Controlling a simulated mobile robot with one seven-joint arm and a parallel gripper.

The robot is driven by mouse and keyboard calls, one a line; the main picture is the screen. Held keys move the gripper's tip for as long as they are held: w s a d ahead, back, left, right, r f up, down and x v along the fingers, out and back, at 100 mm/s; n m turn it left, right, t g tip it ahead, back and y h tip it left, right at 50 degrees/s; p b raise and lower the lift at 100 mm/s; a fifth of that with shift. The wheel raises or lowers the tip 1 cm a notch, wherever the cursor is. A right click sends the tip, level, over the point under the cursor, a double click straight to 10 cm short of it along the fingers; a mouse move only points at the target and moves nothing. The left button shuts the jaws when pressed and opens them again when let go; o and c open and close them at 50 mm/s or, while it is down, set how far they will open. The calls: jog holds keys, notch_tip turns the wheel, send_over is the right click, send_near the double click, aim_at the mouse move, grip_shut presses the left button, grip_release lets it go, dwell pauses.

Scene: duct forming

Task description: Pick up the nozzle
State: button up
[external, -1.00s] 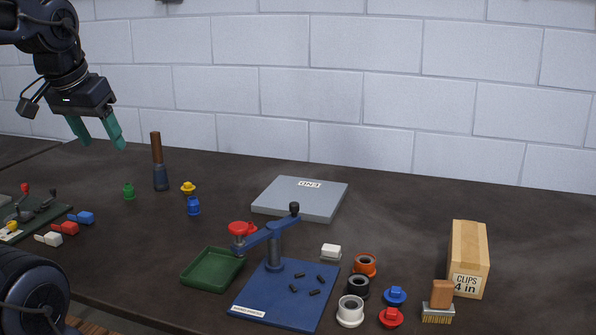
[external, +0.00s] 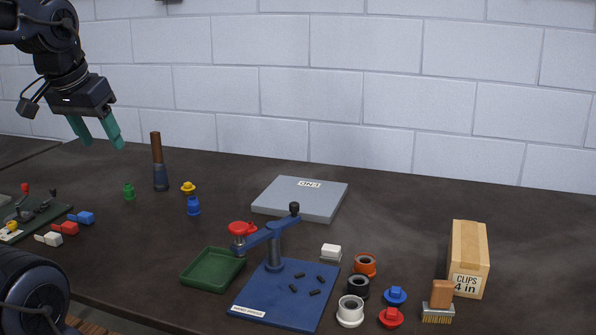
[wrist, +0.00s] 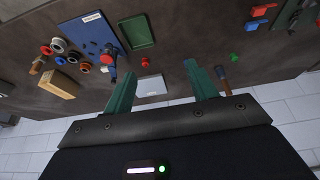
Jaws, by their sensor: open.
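My gripper (external: 95,132) has two teal fingers, spread apart and empty, above the back left of the dark bench.
A grey flat box (external: 298,202) lies mid-bench. A blue lever press (external: 272,310) and green tray (external: 212,270) are in front. Rings (external: 350,312), caps (external: 395,295), a brush (external: 440,300) and a clips box (external: 468,255) stand right. The back right bench is clear.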

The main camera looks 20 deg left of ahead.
jog(key=shift+w, duration=0.1)
jog(key=m+g, duration=0.5)
jog(key=m, duration=1.3)
send_over(250, 223)
notch_tip(250, 223, down, 23)
jog(key=shift+w+d+f+m, duration=0.1)
jog(key=shift+w+f+m, duration=0.05)
jog(key=shift+f, duration=0.25)
jog(key=shift+w+d+f+m, duration=0.1)
jog(key=shift+f+m, duration=0.05)
jog(key=shift+f, duration=0.2)
notch_tip(250, 223, down, 5)
jog(key=shift+r, duration=0.15)
jog(key=shift+s+a+f, duration=0.1)
jog(key=shift+s+f, duration=0.05)
jog(key=shift+f, duration=1.25)
jog(key=shift+s+a+f, duration=0.1)
jog(key=shift+s+f, duration=0.05)
jog(key=shift+f, duration=1.2)
jog(key=c, duration=1)
